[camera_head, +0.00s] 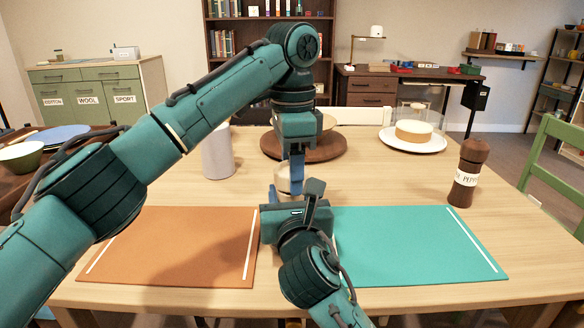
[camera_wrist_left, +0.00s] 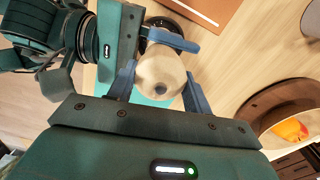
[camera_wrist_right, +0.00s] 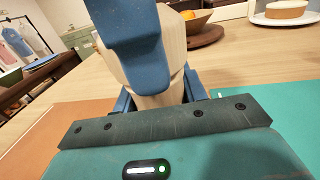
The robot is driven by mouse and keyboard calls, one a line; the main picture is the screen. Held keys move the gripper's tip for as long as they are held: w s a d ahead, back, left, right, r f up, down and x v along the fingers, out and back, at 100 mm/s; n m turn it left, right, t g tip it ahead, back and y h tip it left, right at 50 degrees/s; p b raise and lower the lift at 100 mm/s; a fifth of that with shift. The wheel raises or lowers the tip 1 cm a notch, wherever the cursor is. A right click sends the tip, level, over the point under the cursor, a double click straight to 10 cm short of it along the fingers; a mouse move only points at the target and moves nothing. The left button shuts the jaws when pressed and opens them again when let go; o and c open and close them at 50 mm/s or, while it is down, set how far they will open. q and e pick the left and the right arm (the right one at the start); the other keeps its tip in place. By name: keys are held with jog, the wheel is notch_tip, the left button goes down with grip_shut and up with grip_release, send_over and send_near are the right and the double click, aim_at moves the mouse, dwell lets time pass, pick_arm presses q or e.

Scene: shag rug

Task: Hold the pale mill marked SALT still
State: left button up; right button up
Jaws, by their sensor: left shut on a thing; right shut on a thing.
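The pale mill (camera_head: 284,180) is at the middle of the table, between the two mats, mostly hidden by my arms. Its round pale top with a small knob shows in the left wrist view (camera_wrist_left: 160,72). Its pale wooden body shows in the right wrist view (camera_wrist_right: 172,48). My left gripper (camera_wrist_left: 160,90) comes from above and is shut on the mill's upper part. My right gripper (camera_wrist_right: 160,98) comes from the front and is shut on the body, lower down. The SALT marking is hidden.
An orange-brown mat (camera_head: 170,250) lies left and a teal mat (camera_head: 410,245) right. A dark pepper mill (camera_head: 468,172) stands right. A grey cylinder (camera_head: 218,155), a round wooden tray (camera_head: 335,148) and a cake (camera_head: 413,129) on a white plate (camera_head: 436,143) are farther back.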

pick_arm(q)
jog(key=shift+m, duration=0.6)
jog(key=o, duration=1)
notch_tip(320, 180, up, 12)
jog(key=shift+r, duration=0.1)
dwell(0.4)
